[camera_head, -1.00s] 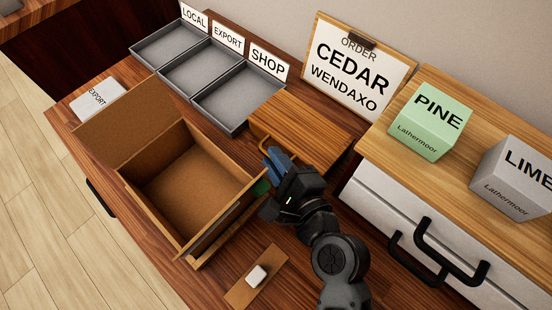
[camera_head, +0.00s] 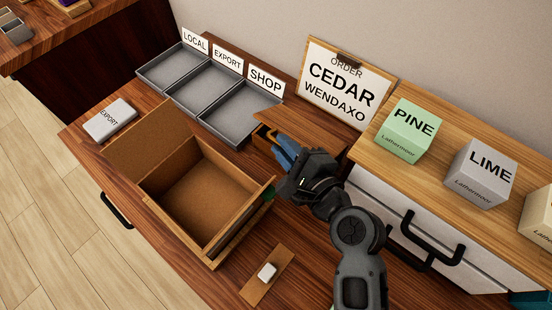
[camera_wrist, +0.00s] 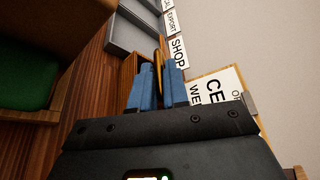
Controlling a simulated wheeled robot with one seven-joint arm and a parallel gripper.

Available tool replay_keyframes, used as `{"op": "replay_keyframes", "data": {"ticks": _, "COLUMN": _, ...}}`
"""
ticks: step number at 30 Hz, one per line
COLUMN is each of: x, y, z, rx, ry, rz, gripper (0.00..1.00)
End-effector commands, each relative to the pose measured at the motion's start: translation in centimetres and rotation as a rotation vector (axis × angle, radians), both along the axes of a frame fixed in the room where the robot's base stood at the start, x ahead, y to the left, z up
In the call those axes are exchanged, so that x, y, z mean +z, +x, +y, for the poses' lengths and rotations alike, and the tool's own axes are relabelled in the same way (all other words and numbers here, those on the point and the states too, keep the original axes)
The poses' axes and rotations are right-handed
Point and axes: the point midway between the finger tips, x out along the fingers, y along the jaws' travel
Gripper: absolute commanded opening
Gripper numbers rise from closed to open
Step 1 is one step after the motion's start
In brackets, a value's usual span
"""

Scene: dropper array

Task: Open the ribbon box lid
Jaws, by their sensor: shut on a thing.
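The ribbon box appears to be the small wooden box (camera_head: 318,128) behind my gripper, though no label shows on it. My gripper (camera_head: 280,143) has blue fingers and reaches up to this handle. My fingers and wrist hide the box's front, so I cannot tell whether there is a small gap.
A large open wooden box (camera_head: 180,235) stands left of my gripper. Grey trays (camera_head: 240,112) lie behind it. The order board (camera_head: 345,85) leans at the back. A drawer unit (camera_head: 400,215) stands close on the right. A small board with a white block (camera_head: 266,271) lies in front.

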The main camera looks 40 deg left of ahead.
Motion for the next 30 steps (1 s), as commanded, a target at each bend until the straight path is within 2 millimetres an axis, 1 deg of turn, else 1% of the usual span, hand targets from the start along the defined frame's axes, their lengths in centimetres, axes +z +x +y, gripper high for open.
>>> {"op": "replay_keyframes", "data": {"ticks": 1, "x": 0.51, "y": 0.53, "z": -0.15, "rx": -0.005, "ry": 0.000, "rz": -0.002, "gripper": 0.00}}
{"op": "replay_keyframes", "data": {"ticks": 6, "x": 0.86, "y": 0.94, "z": -0.16, "rx": -0.004, "ry": -0.001, "rz": -0.002, "gripper": 0.00}}
{"op": "replay_keyframes", "data": {"ticks": 20, "x": 0.85, "y": 1.07, "z": -0.17, "rx": -0.004, "ry": -0.001, "rz": -0.001, "gripper": 0.00}}
{"op": "replay_keyframes", "data": {"ticks": 21, "x": 0.86, "y": 1.07, "z": -0.18, "rx": -0.004, "ry": -0.001, "rz": -0.001, "gripper": 0.18}}
{"op": "replay_keyframes", "data": {"ticks": 27, "x": 0.87, "y": 1.00, "z": -0.13, "rx": -0.003, "ry": -0.001, "rz": 0.000, "gripper": 0.36}}
{"op": "replay_keyframes", "data": {"ticks": 30, "x": 0.87, "y": 0.96, "z": -0.10, "rx": -0.002, "ry": 0.000, "rz": 0.000, "gripper": 0.36}}
